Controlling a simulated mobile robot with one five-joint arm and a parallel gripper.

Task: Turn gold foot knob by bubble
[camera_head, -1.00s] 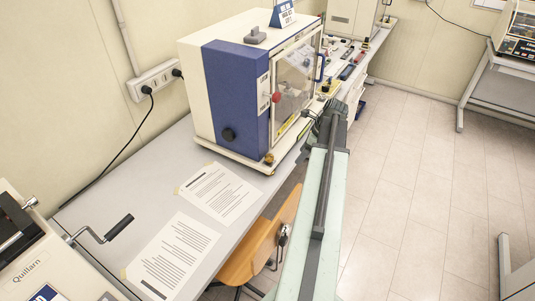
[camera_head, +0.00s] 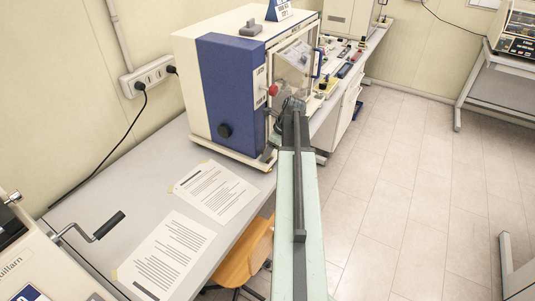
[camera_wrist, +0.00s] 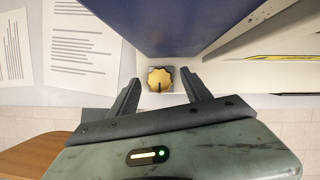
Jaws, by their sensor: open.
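The gold foot knob (camera_wrist: 160,79) is a scalloped disc with a dark pointer line, seen in the wrist view at the corner of the machine's pale base. My gripper (camera_wrist: 160,86) is open, with one dark finger on each side of the knob; a gap shows on both sides and neither finger touches it. In the head view, my gripper (camera_head: 277,134) is at the front right corner of the blue and cream machine (camera_head: 228,95), and my arm hides part of that corner. I cannot make out a bubble level in either view.
Two printed sheets (camera_head: 216,190) lie on the grey table (camera_head: 95,185) left of the machine. A crank handle (camera_head: 108,226) sticks out from a device at the lower left. An orange chair (camera_head: 245,255) stands under the table edge. The floor at right is open.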

